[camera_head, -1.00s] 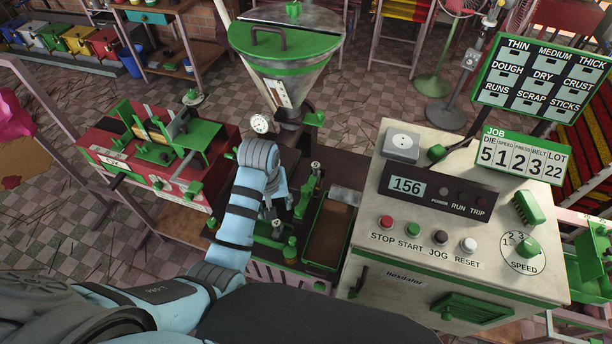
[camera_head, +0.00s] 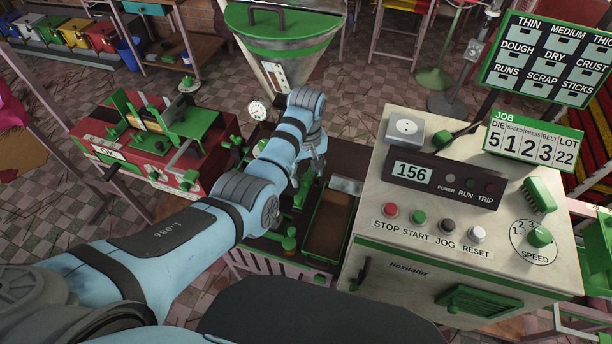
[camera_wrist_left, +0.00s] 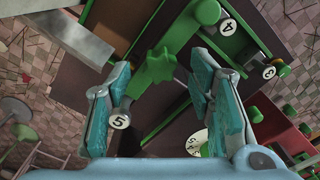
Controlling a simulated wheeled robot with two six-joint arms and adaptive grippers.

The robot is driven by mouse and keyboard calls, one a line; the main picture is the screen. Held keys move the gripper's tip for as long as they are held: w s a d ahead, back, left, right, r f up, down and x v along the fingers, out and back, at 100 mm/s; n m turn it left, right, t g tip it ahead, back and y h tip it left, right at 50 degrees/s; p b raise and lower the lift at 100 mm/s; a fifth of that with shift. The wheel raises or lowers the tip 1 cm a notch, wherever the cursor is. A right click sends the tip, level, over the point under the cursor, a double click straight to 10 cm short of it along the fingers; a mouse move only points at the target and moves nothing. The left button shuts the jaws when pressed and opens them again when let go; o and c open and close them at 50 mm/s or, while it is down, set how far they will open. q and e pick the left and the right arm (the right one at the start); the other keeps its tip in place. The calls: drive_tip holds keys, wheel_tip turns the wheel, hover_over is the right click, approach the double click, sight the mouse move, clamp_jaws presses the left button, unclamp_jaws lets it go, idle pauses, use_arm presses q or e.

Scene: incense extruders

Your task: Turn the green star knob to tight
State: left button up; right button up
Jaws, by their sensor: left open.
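The green star knob (camera_wrist_left: 156,68) shows in the left wrist view, between and beyond the fingertips of my left gripper (camera_wrist_left: 160,62). The jaws are apart, with visible gaps on both sides of the knob; I cannot tell how far below the tips it lies. In the head view my left gripper (camera_head: 312,165) points down over the green-framed machine part, and I cannot make out the star knob there. Any tight mark on the knob is not readable. My right gripper is in neither view.
Round tags marked 5 (camera_wrist_left: 119,121) and 4 (camera_wrist_left: 228,27) sit on green parts around the knob. The control box (camera_head: 400,258) stands close on the right, the hopper (camera_head: 285,45) behind, and a red machine (camera_head: 205,160) to the left.

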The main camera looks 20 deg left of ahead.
use_arm(q)
drive_tip(key=shift+f, duration=0.8)
clamp_jaws()
drive_tip(key=shift+r, duration=0.1)
drive_tip(key=shift+r+m+p, duration=0.1)
drive_tip(key=shift+m+p, duration=0.7)
drive_tip(key=shift+m, duration=0.2)
drive_tip(key=m+p, duration=0.1)
drive_tip(key=m, duration=0.1)
drive_tip(key=shift+m, duration=0.3)
drive_tip(key=m+p, duration=0.1)
drive_tip(key=m, duration=0.1)
drive_tip(key=shift+m, duration=1.9)
